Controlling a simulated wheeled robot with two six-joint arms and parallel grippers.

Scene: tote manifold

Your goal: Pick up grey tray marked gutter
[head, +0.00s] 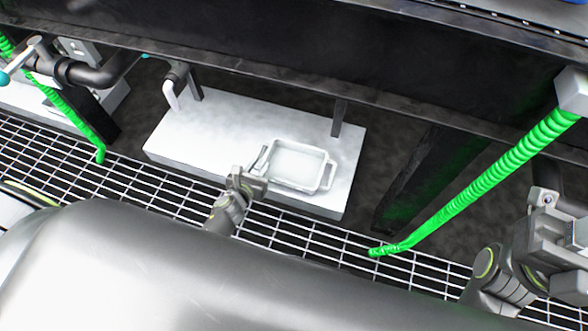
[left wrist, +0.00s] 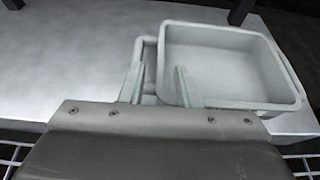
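The grey tray (head: 323,171) is a shallow rectangular tray with a loop handle at each short end. It sits flat on a pale block and also shows in the left wrist view (left wrist: 285,75). No marking is readable on it. My left gripper (head: 262,160) is at the tray's left end, beside the near-left handle. In the left wrist view its two fingers (left wrist: 160,82) stand apart, with part of the handle showing between them. Contact cannot be told. My right gripper (head: 578,232) is at the right edge, away from the tray, its fingertips not clear.
The pale block (head: 200,140) has bare room left of the tray. A dark beam (head: 230,60) runs above and behind it, with posts (head: 339,118) and a pipe spout (head: 172,92). Green hoses hang at left (head: 75,118) and right (head: 490,178). Metal grating (head: 150,185) lies in front.

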